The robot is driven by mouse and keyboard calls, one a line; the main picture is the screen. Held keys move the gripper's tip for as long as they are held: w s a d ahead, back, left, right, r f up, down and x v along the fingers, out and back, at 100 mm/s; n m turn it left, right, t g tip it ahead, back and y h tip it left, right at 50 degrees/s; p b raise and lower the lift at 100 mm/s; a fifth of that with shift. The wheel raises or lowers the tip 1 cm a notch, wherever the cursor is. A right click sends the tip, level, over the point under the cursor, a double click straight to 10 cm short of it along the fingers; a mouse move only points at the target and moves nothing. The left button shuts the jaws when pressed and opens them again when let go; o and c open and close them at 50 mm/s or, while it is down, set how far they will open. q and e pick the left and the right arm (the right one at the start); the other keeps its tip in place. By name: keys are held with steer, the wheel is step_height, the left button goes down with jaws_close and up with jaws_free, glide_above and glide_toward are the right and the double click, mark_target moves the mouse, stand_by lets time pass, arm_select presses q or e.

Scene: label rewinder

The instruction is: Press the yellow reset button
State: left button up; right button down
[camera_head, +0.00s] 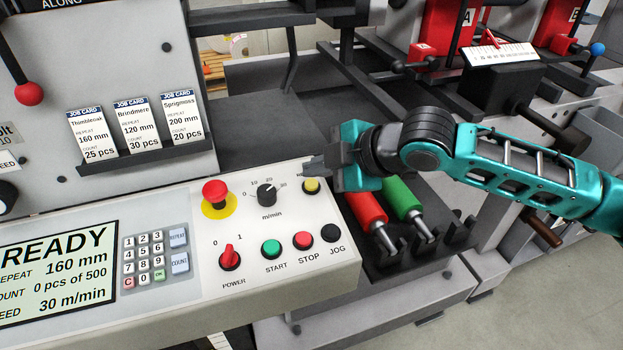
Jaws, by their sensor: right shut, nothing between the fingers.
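The yellow reset button (311,186) sits at the upper right of the white control panel (320,275), right of the speed dial. Its label is partly hidden by my gripper. My right gripper (308,168) is shut and empty, its fingertips just above and behind the yellow button in the picture. I cannot tell whether the tips touch it. My right arm comes in from the right. My left gripper is not in view.
Close by on the panel are the speed dial (266,195), the red emergency button (215,192), the green start button (271,249), the red stop button (302,240) and the black jog button (331,232). Red (366,209) and green (401,197) handled tools lie below my gripper.

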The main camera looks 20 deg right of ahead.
mark_target(319, 198)
step_height(319, 198, up, 3)
steer(key=p, duration=0.2)
steer(key=shift+s+p, duration=0.15)
steer(key=shift+p, duration=0.2)
steer(key=shift+s+r, duration=0.2)
steer(key=shift+r, duration=0.6)
